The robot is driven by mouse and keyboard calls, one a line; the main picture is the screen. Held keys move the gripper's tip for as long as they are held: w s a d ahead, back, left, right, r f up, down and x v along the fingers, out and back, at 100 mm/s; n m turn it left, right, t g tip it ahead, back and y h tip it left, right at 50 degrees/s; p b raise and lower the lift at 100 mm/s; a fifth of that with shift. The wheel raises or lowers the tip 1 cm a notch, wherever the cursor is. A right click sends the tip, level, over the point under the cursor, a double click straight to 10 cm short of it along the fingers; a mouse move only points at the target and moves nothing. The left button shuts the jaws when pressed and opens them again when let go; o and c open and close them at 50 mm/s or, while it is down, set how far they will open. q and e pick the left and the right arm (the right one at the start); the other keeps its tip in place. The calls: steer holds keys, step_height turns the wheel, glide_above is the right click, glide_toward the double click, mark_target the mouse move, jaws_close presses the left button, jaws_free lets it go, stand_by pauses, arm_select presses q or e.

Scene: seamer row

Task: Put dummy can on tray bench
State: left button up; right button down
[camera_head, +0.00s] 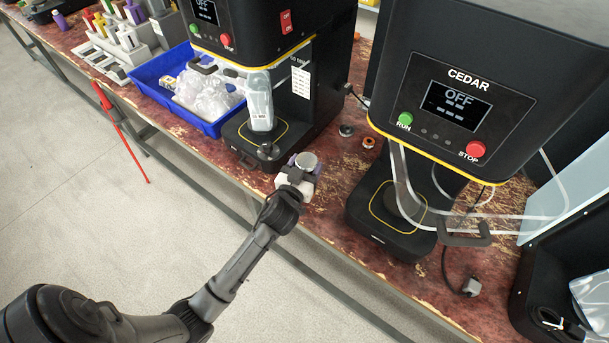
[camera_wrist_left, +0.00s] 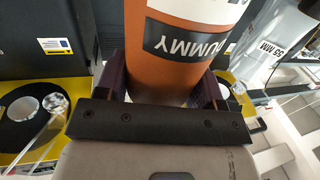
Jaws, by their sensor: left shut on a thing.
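My left gripper (camera_head: 300,172) is shut on the dummy can, an orange can with a black-and-white "DUMMY" label (camera_wrist_left: 185,45) in the left wrist view. Its fingers stand on both sides of the can. In the head view, only the can's grey round top (camera_head: 307,160) shows clearly. The gripper and can are over the front part of the red worn bench (camera_head: 325,205), between two black seamers; I cannot tell the height. A blue tray (camera_head: 209,128) with clear plastic bags stands on the bench to the left. My right gripper is not in view.
The CEDAR seamer (camera_head: 455,95) stands to the right, its display reading OFF. Another seamer (camera_head: 290,90) stands behind the gripper, with a clear container (camera_head: 260,103) at its front. Two small round parts (camera_head: 368,142) lie between them. Colored-handled tools (camera_head: 125,35) stand at the far left.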

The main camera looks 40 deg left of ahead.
arm_select(q)
steer(key=shift+a+f, duration=0.15)
steer(key=shift+a, duration=0.1)
steer(key=shift+f, duration=0.35)
steer(key=shift+s+f+b, duration=0.1)
steer(key=shift+f+b, duration=0.8)
steer(key=shift+f, duration=0.7)
steer(key=shift+f, duration=0.15)
steer(key=o, duration=1.3)
